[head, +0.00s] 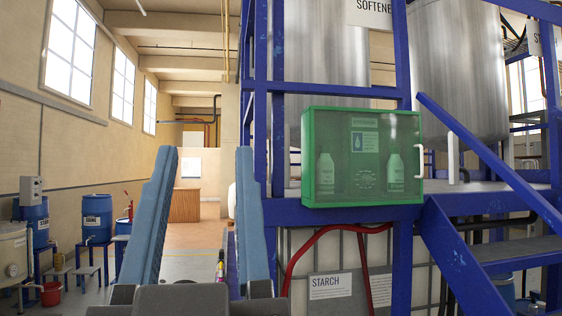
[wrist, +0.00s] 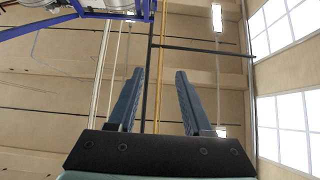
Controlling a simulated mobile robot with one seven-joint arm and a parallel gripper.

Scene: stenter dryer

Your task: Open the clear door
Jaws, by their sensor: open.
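The clear door (head: 343,170) is the see-through front of a green-framed cabinet mounted on the blue steel frame. It looks shut. Two white bottles with green labels and a blue-drop label show through it. A white handle (head: 421,162) stands at its right edge. My gripper (head: 205,150) is in the lower left of the head view, left of the cabinet and apart from it. Its two blue-grey fingers point up, spread wide with nothing between them. In the wrist view, my gripper (wrist: 159,72) shows the same open fingers against the ceiling; the door is not in that view.
A blue stair rail (head: 490,160) and steps (head: 510,249) stand right of the cabinet. A red hose (head: 325,232) and a starch tank (head: 330,286) are below it. Steel vessels rise behind.

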